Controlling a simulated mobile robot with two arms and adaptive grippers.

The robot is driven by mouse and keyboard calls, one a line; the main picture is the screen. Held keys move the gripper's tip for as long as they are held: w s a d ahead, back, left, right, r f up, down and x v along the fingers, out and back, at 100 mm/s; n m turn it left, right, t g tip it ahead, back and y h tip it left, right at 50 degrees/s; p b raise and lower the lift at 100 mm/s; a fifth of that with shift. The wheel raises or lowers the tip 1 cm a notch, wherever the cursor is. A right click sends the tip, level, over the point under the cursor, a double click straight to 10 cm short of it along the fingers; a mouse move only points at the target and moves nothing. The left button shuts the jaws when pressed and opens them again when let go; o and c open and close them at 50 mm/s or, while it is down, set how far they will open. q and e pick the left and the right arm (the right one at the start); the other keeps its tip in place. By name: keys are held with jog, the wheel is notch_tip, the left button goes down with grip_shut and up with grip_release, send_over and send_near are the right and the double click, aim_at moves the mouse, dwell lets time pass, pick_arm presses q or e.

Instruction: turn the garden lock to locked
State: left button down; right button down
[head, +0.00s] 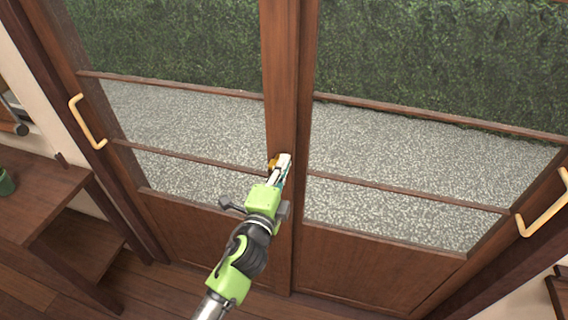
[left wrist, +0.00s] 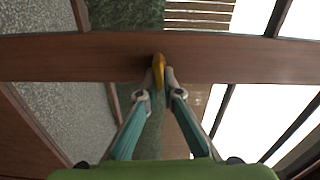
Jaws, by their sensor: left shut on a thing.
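The garden lock (head: 272,163) is a small brass-yellow piece on the dark wooden middle stile (head: 284,120) of the sliding glass doors. My left gripper (head: 284,160) reaches up to it in the head view and hides part of it. In the left wrist view, the lock's yellow thumb-turn (left wrist: 159,68) stands between the two fingertips of my left gripper (left wrist: 160,80), which are shut on it. The turn appears lengthwise between the fingers, across the stile. I cannot tell from its look whether it is locked. My right gripper is not in view.
A pale pull handle (head: 88,121) is on the left door and another (head: 543,215) on the right. Wooden shelving (head: 45,200) with a green cup (head: 6,182) stands at the left. Gravel (head: 400,155) and a hedge lie beyond the glass.

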pick_arm(q)
jog(key=shift+w+a+f+m, duration=0.1)
jog(key=shift+a+f+m, duration=0.25)
jog(key=shift+m, duration=0.25)
jog(key=c, duration=2.1)
grip_release()
jog(key=shift+r, duration=0.1)
jog(key=shift+a, duration=0.2)
jog(key=shift+s+d, duration=0.15)
jog(key=shift+s, duration=0.3)
jog(key=v, duration=1.1)
jog(key=shift+a, duration=0.25)
